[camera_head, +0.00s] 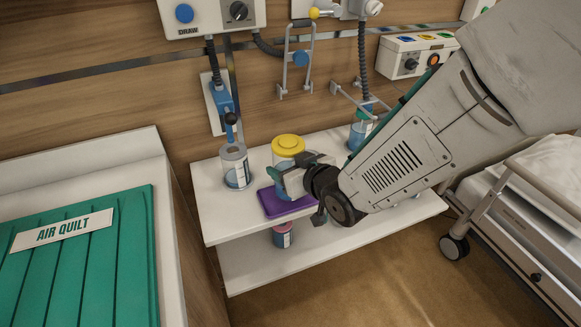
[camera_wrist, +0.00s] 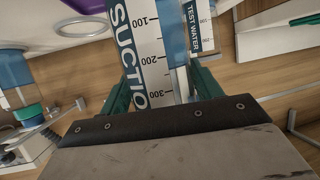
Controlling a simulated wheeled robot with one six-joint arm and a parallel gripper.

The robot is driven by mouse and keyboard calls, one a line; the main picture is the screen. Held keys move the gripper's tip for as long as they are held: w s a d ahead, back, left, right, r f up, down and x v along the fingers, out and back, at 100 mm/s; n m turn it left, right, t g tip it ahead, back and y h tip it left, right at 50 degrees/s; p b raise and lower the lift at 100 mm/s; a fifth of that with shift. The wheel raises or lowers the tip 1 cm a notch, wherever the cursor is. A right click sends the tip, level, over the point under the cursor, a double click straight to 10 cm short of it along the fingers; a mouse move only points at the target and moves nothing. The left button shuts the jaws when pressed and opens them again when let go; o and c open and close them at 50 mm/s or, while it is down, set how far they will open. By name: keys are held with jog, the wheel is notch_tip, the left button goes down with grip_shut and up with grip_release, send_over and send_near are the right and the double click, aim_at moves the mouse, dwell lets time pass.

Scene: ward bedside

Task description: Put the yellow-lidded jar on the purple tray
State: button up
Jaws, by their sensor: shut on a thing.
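The yellow-lidded jar (camera_head: 288,147) is upright in the head view, with a clear body and bluish contents. My gripper (camera_head: 293,182) is shut on its body, which hides part of it. In the wrist view, the jar's label (camera_wrist: 150,45) with "SUCTION" and a scale shows between the green fingers (camera_wrist: 160,85). The purple tray (camera_head: 283,209) lies on the white upper shelf, below and in front of the jar in the picture. Its purple edge also shows in the wrist view (camera_wrist: 88,4). I cannot tell whether the jar touches the tray or shelf.
A clear canister (camera_head: 235,167) stands on the shelf (camera_head: 218,216) to the left, and a teal-blue jar (camera_head: 359,133) at the back right. A pink-topped jar (camera_head: 283,236) is on the lower shelf. Wall rails (camera_head: 296,70) and hoses are behind. A bed (camera_head: 530,200) is at right.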

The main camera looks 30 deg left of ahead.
jog(key=shift+f, duration=0.8)
jog(key=o, duration=1.3)
jog(key=shift+f, duration=0.1)
jog(key=shift+c, duration=0.2)
jog(key=shift+s+d+r, duration=0.1)
jog(key=shift+d+r, duration=0.05)
jog(key=shift+r, duration=0.05)
jog(key=v, duration=1.1)
jog(key=shift+s+d, duration=0.15)
jog(key=shift+d, duration=0.2)
